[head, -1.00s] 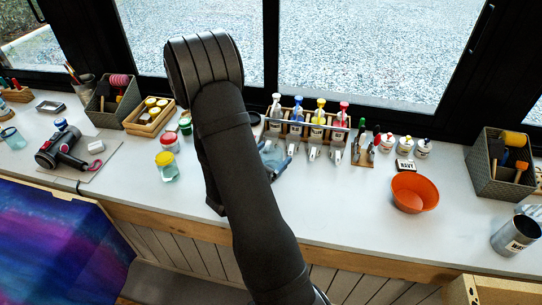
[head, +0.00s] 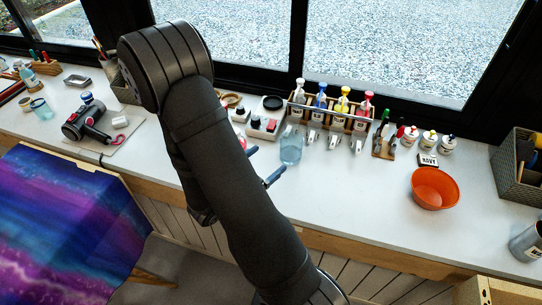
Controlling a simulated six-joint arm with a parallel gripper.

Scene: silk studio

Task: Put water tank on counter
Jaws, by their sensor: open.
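A clear bluish container, which looks like the water tank (head: 291,147), stands upright on the pale counter (head: 335,195), in front of the left end of the bottle rack. My gripper (head: 264,164) is open, just left of and nearer than the tank. Its two fingertips show beyond my arm, spread apart with nothing visible between them. They appear clear of the tank. The rest of the gripper is hidden behind my own dark arm.
A wooden rack of coloured bottles (head: 331,118) stands behind the tank. An orange bowl (head: 434,188) and small white bottles (head: 409,137) are to the right. A dark handheld device (head: 82,122) lies at left. The front counter right of my gripper is clear.

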